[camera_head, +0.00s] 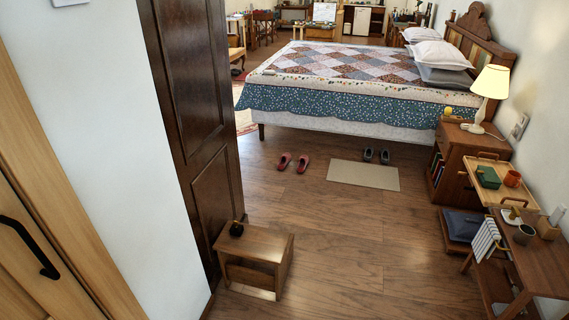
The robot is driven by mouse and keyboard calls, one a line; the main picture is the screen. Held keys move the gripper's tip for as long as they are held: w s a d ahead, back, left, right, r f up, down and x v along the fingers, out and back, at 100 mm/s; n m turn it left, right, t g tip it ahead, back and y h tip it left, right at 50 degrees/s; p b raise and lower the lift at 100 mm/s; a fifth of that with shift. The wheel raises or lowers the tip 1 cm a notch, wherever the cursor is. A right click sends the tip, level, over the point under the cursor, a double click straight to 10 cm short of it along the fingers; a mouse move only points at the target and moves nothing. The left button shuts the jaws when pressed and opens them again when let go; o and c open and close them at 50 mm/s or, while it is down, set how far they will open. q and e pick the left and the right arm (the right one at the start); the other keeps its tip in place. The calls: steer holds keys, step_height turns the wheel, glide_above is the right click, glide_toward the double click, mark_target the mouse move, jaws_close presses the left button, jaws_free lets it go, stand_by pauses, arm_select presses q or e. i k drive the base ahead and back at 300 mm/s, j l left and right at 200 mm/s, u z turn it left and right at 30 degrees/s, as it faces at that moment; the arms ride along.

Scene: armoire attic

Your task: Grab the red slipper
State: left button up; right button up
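A pair of red slippers lies on the wooden floor in front of the bed, left of a beige mat. The left red slipper (284,161) and the right red slipper (303,164) lie side by side, a little apart. Both are far ahead of me and small in view. Neither of my grippers shows in the head view, so whether they are open or shut is hidden.
A dark wooden door (190,110) stands on the left. A low wooden stand (254,262) sits near it. The bed (330,120) is behind the slippers. Dark slippers (377,156) lie behind the mat (363,176). A nightstand (462,165) and tables line the right. The middle floor is clear.

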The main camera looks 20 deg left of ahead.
mark_target(284, 160)
steer(key=i+l+z, duration=0.25)
steer(key=i, duration=0.3)
steer(key=i+l, duration=0.1)
steer(key=i, duration=0.55)
steer(key=i+u, duration=0.1)
steer(key=i, duration=0.55)
steer(key=i+l, duration=0.2)
steer(key=i, duration=0.45)
steer(key=i+j+u, duration=0.15)
steer(key=i+u, duration=0.3)
steer(key=i, duration=0.25)
steer(key=i+u, duration=0.4)
steer(key=i, duration=0.25)
steer(key=i+l+u, duration=0.45)
steer(key=i, duration=0.25)
steer(key=j, duration=0.1)
